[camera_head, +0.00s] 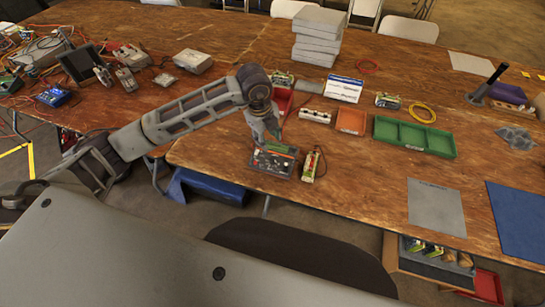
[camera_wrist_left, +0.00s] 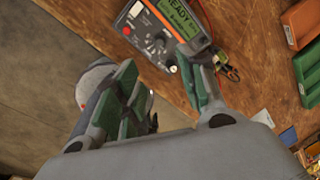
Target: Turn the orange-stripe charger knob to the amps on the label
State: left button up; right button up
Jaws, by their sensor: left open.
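The charger (camera_head: 272,164) is a dark box at the front edge of the wooden table, below my left gripper (camera_head: 272,138). My right gripper is out of view.
An orange tray (camera_head: 351,121) and a green compartment tray (camera_head: 414,137) lie behind and right of the charger. Stacked grey boxes (camera_head: 318,38) stand at the back. A grey mat (camera_head: 436,207) and a blue mat (camera_head: 520,215) lie at right. Bare tabletop (camera_head: 365,180) lies between.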

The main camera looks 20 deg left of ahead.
aim_at(273, 159)
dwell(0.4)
pick_arm(q)
jog(key=f, duration=0.4)
jog(key=w+f, duration=0.1)
jog(key=f, duration=0.2)
jog(key=d+f+p, duration=0.1)
jog(key=f, duration=0.3)
jog(key=shift+w+f, duration=0.45)
jog(key=shift+f, duration=0.85)
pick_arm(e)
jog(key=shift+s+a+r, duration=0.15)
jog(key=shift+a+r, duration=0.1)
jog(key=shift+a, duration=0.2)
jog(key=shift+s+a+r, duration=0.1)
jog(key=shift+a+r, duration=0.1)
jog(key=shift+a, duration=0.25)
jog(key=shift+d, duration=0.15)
